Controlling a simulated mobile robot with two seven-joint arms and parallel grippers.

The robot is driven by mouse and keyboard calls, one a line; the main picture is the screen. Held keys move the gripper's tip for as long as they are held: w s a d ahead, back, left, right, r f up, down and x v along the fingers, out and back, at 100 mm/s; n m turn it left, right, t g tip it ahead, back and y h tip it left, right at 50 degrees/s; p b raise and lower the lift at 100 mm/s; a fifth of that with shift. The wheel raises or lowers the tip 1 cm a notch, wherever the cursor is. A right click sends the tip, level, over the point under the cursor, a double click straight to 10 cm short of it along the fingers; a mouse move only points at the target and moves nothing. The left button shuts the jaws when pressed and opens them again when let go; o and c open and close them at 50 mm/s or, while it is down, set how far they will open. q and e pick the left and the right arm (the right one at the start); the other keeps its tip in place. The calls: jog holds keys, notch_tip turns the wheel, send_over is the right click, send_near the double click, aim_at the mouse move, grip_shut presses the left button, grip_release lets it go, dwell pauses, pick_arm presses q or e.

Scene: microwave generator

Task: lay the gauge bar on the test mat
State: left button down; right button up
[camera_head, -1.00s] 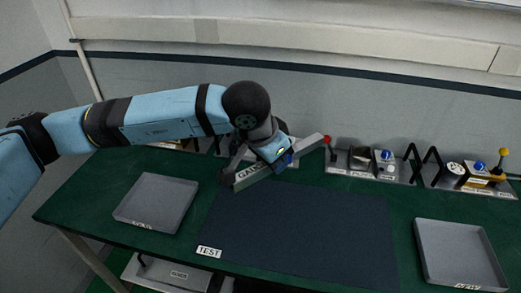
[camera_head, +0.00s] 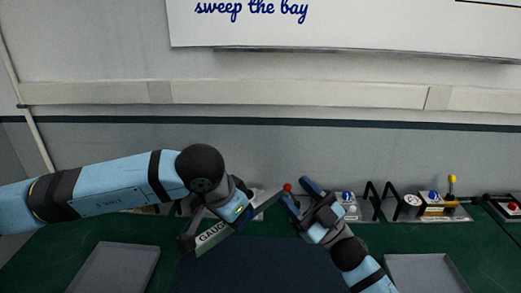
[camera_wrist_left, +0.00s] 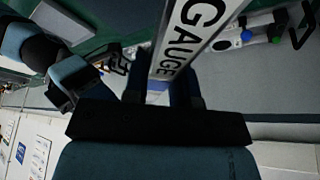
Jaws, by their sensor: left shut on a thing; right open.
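The gauge bar (camera_head: 212,236) is a long grey bar with a white label reading GAUGE. My left gripper (camera_head: 240,214) is shut on it and holds it slanted over the back of the test mat, right end farther back. The bar also shows in the left wrist view (camera_wrist_left: 185,50), running up between the fingers. The test mat (camera_head: 250,266) is a dark blue sheet on the green bench, cut off by the lower picture edge. My right gripper (camera_head: 302,198) is open near the bar's right end; I cannot tell whether it touches the bar.
A grey tray (camera_head: 115,270) lies left of the mat and another (camera_head: 425,270) lies right of it. Small devices with coloured knobs (camera_head: 435,205) line the back of the bench. A red ball (camera_head: 288,187) shows at the bar's right end; I cannot tell if it belongs to the bar.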

jog(key=a+r+n+g+h, duration=0.4)
jog(key=r+n+g, duration=0.5)
jog(key=r, duration=0.3)
jog(key=a+r+n+g+h, duration=0.45)
jog(key=r+n+g, duration=0.4)
jog(key=r, duration=0.35)
pick_arm(q)
jog(key=shift+s, duration=0.1)
pick_arm(e)
jog(key=m+t+h, duration=0.4)
jog(key=m+h, duration=0.1)
jog(key=h, duration=0.8)
send_over(261, 196)
notch_tip(261, 196, down, 15)
notch_tip(261, 196, down, 12)
jog(key=shift+r, duration=0.1)
jog(key=shift+c, duration=0.4)
